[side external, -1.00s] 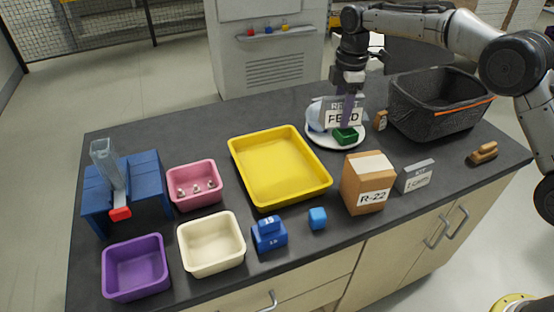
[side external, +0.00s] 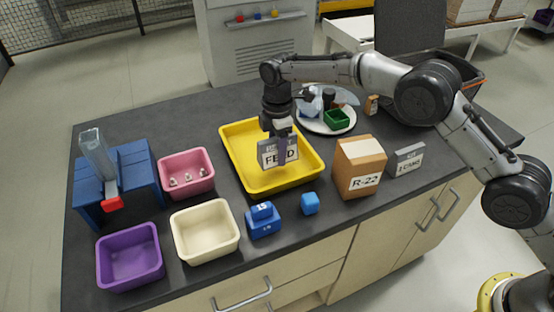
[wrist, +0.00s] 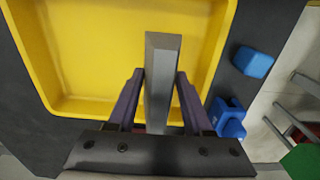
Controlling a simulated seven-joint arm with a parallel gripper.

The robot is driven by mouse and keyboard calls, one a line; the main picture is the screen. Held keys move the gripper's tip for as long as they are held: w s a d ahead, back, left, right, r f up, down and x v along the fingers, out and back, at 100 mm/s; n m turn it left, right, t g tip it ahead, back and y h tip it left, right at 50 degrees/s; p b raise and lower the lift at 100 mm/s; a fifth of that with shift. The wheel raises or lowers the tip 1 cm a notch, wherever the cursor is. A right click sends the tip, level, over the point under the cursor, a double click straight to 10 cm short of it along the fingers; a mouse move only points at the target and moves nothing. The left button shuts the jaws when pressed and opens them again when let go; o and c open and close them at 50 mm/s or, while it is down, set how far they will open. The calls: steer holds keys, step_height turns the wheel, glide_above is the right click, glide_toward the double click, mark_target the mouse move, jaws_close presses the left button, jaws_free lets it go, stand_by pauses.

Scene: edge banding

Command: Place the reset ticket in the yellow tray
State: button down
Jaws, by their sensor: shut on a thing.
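The reset ticket (side external: 270,158) is a grey block with a white label; "FEED" can be read, and the line above is largely covered by a finger. My gripper (side external: 281,145) is shut on it and holds it upright over the yellow tray (side external: 237,165). In the wrist view the ticket (wrist: 163,85) stands edge-on between the purple fingers of my gripper (wrist: 160,76). The yellow tray (wrist: 22,45) spreads beneath it there, with its bare floor showing. The gap between ticket and tray floor cannot be judged exactly.
A pink bin (side external: 187,160) and a cream bin (side external: 205,250) stand left of the tray. Blue weights (side external: 263,228), a blue cube (side external: 310,203) and the R-22 box (side external: 357,150) stand in front and right. A plate (side external: 310,124) with a green block (side external: 337,118) lies behind.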

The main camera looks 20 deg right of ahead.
steer(key=shift+f, duration=1.95)
steer(key=shift+f, duration=0.15)
steer(key=shift+c, duration=1.5)
jaws_free()
step_height(320, 180, up, 11)
steer(key=shift+r, duration=0.7)
